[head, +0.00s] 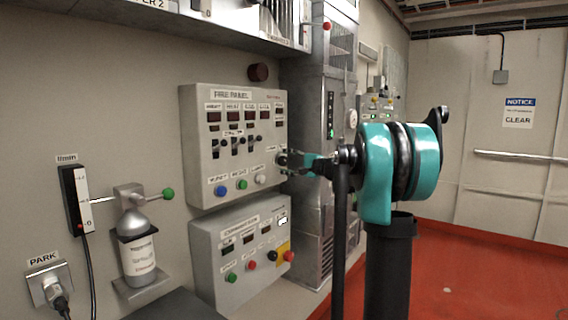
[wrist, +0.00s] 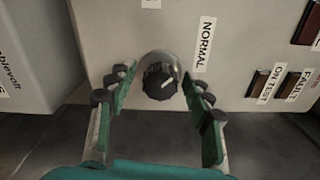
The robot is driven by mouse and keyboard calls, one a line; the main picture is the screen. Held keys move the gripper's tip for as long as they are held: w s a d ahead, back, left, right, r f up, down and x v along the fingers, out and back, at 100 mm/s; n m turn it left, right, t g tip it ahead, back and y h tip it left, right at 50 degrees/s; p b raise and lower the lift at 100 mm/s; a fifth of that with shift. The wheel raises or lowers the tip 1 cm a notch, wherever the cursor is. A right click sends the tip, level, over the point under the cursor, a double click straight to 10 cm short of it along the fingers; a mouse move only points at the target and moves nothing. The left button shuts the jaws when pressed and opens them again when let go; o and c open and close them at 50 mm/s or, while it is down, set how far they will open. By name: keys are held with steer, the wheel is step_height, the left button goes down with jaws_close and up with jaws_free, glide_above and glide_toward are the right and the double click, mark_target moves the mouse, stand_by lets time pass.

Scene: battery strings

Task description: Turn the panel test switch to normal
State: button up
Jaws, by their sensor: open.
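The panel test switch is a dark round knob (wrist: 160,82) with a light pointer line and a metal collar, seen in the wrist view. A "NORMAL" label (wrist: 204,44) is beside it, to the right. My gripper (wrist: 158,100) is open, with one finger on each side of the knob and gaps visible between. In the head view my gripper (head: 284,160) is at the lower right of the fire panel (head: 196,150) and hides the knob there. The pointer line slants toward the upper right in the wrist view.
On the fire panel, blue (head: 221,190), green (head: 242,184) and white (head: 261,179) buttons sit left of my gripper. A second grey control box (head: 205,262) is below. "ON TEST" (wrist: 264,84) and "FAULT" (wrist: 292,86) labels show in the wrist view. Red floor (head: 480,270) lies open at right.

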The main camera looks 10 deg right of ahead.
steer(key=v, duration=1.1)
steer(key=shift+s+d, duration=0.2)
steer(key=shift+s, duration=0.1)
steer(key=s+a+f+n+g+h, duration=0.2)
steer(key=s+a+f, duration=0.2)
steer(key=s+f, duration=0.3)
steer(key=s+a+f+n+g+h, duration=0.1)
steer(key=s+a+f+n+g, duration=0.3)
steer(key=f, duration=0.6)
steer(key=s+a+f+g+h, duration=0.1)
steer(key=s+a+f+h, duration=0.15)
steer(key=s+f, duration=0.5)
steer(key=s+d+f+n+h, duration=0.2)
steer(key=s+d+f+h, duration=0.1)
steer(key=s+f, duration=0.5)
steer(key=s+d+f+n+g+h, duration=0.1)
steer(key=s+d+f+n+h, duration=0.2)
steer(key=s+f, duration=0.6)
steer(key=shift+s+d+f+g+h, duration=0.2)
steer(key=shift+s+g+h, duration=0.1)
steer(key=shift+s+h, duration=0.3)
